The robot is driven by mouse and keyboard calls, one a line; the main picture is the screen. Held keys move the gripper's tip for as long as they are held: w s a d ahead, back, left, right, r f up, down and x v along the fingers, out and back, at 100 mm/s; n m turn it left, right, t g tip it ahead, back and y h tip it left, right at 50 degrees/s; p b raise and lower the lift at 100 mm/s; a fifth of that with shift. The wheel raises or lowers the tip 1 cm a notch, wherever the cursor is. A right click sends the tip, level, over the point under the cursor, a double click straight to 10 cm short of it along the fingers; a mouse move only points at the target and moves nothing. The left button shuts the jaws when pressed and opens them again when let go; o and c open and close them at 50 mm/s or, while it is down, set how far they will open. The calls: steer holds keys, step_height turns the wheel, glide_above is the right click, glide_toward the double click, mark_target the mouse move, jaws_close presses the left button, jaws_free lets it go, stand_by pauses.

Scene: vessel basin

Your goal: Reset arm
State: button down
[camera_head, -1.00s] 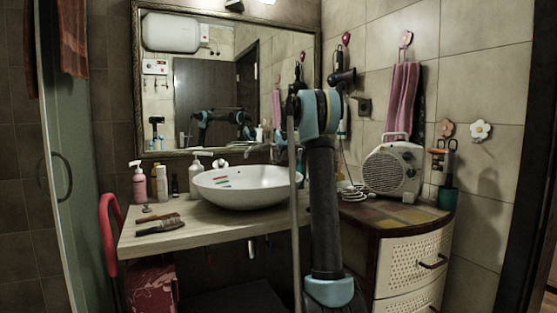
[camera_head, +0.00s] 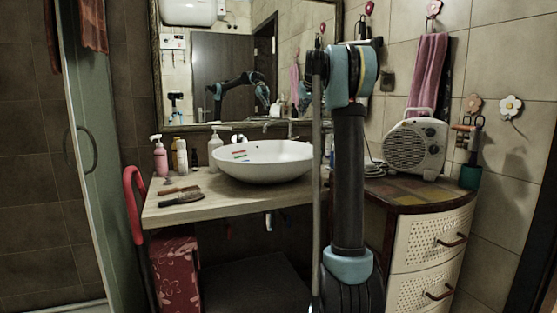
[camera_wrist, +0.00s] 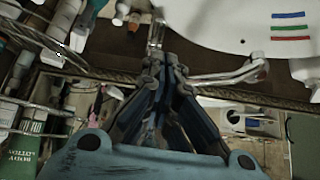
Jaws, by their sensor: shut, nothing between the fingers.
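My arm (camera_head: 348,170) stands upright in front of the counter in the head view. It hides part of the basin's right side. My gripper (camera_wrist: 163,64) shows in the wrist view with its dark fingers drawn together and nothing between them. In the head view the gripper itself is hidden behind the arm. The white basin (camera_head: 262,165) sits on the wooden counter; its rim, with coloured stripes, is at the top of the wrist view (camera_wrist: 235,28). The metal faucet (camera_wrist: 230,76) lies right of the fingertips in that view; I cannot tell the gap.
Bottles (camera_head: 160,158) and brushes (camera_head: 180,195) are on the counter's left (camera_head: 225,200). A white fan heater (camera_head: 416,148) stands on the cabinet (camera_head: 425,250) at right. The mirror (camera_head: 225,75) hangs behind. A glass shower door (camera_head: 95,150) is at left.

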steer(key=s+a+f+g, duration=0.1)
steer(key=s+f, duration=0.4)
steer(key=s, duration=0.6)
steer(key=s+f+m+g, duration=0.1)
steer(key=s+f, duration=0.3)
steer(key=s, duration=0.7)
steer(key=s+a+f+g, duration=0.1)
steer(key=s+f, duration=0.4)
steer(key=s, duration=0.5)
steer(key=s+d+f+m+g+h, duration=0.1)
steer(key=s+f+g, duration=0.1)
steer(key=s+f, duration=2.5)
steer(key=s, duration=0.4)
steer(key=shift+f+h, duration=0.25)
steer(key=shift+h, duration=0.05)
